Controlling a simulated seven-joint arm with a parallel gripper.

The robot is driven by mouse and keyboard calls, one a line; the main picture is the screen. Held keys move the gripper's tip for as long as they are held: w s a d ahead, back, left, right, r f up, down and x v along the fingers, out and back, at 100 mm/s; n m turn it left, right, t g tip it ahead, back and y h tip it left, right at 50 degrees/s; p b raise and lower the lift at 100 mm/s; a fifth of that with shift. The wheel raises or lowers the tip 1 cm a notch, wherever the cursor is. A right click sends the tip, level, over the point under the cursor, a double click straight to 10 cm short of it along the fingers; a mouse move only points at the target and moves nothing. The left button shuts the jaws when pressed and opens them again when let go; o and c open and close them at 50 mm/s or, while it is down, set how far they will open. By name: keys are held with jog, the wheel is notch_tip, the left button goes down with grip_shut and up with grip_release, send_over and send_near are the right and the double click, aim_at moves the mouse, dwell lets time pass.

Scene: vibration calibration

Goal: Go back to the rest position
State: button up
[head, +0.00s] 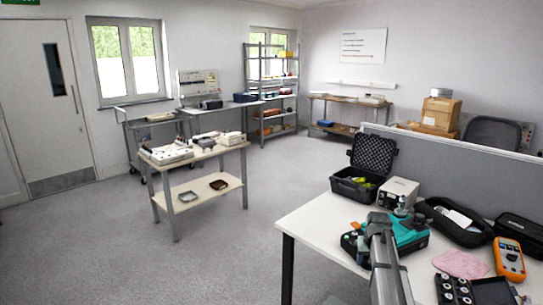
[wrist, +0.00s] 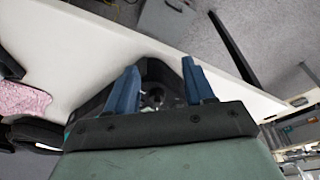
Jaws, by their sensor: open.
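My gripper (wrist: 160,82) shows in the wrist view with its two blue fingers spread apart. Nothing is clearly held between them; a dark shape lies behind them, and I cannot tell what it is. In the head view my grey arm reaches up over the near part of the white workbench (head: 315,215), in front of a teal and black device (head: 410,238). My fingers cannot be made out there.
On the workbench are an open black case (head: 355,188), a white box instrument (head: 398,192), a black pouch (head: 455,222), an orange meter (head: 509,258) and a pink cloth (head: 460,263). A grey partition (head: 450,170) stands behind. The floor (head: 240,250) left of the bench is clear.

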jog(key=s+a+f+g+y, duration=0.1)
jog(key=s+a+f+g, duration=0.4)
jog(key=s+f, duration=1.15)
jog(key=s+a+f+g, duration=0.1)
jog(key=s+a+f, duration=0.7)
jog(key=s+f, duration=0.85)
jog(key=s+a+f+g, duration=0.1)
jog(key=s+f, duration=0.1)
jog(key=s, duration=0.5)
jog(key=s+a+f+n+g, duration=0.1)
jog(key=s+a+f, duration=0.1)
jog(key=s, duration=0.6)
jog(key=s+a+f+g, duration=0.1)
jog(key=s+a+f, duration=0.1)
jog(key=s, duration=0.5)
jog(key=shift+s+f+g, duration=0.3)
jog(key=shift+o, duration=0.4)
jog(key=shift+w+a, duration=0.1)
